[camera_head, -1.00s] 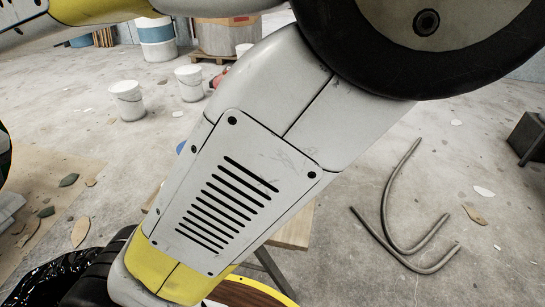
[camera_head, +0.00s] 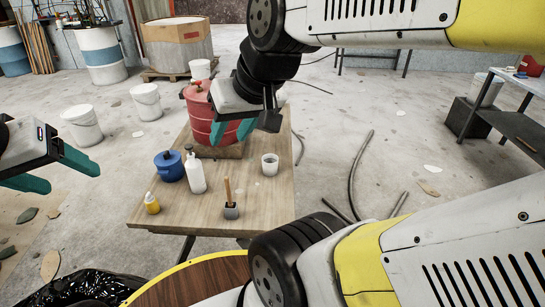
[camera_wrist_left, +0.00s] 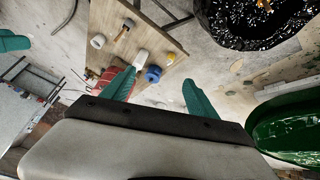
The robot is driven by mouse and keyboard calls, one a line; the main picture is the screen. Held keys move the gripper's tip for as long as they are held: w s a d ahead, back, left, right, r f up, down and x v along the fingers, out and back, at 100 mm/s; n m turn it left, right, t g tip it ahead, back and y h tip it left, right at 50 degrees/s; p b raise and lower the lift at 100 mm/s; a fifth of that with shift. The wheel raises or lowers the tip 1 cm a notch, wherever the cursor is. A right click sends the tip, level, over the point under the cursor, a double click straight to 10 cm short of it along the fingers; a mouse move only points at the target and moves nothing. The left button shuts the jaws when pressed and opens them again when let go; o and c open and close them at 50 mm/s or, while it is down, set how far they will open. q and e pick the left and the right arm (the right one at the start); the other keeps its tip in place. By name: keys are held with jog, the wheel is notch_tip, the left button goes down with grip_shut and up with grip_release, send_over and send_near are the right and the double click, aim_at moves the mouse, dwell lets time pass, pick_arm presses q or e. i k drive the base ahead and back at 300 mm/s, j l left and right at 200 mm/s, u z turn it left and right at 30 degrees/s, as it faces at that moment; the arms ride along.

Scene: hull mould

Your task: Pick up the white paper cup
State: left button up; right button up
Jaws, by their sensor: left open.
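The white paper cup (camera_head: 270,164) stands upright on the right part of a wooden table; it also shows in the left wrist view (camera_wrist_left: 98,41). My left gripper (camera_head: 72,172) is open and empty at the far left, well away from the cup. Its two teal fingers (camera_wrist_left: 158,88) are spread in the left wrist view, with the table beyond them. My right gripper (camera_head: 232,130) hangs in front of the red drum, left of and above the cup in the picture. Its teal fingers look apart with nothing between them.
The table (camera_head: 256,205) also holds a red drum (camera_head: 201,112), a blue pot (camera_head: 169,166), a white bottle (camera_head: 195,172), a yellow bottle (camera_head: 152,203) and a wooden-handled brush (camera_head: 231,200). White buckets (camera_head: 82,125) stand on the floor at left. A hose (camera_head: 358,175) lies at right.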

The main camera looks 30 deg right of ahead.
aim_at(270, 161)
jog(key=z, duration=1)
jog(key=i+l, duration=0.7)
jog(key=i, duration=0.15)
jog(key=i+u, duration=0.05)
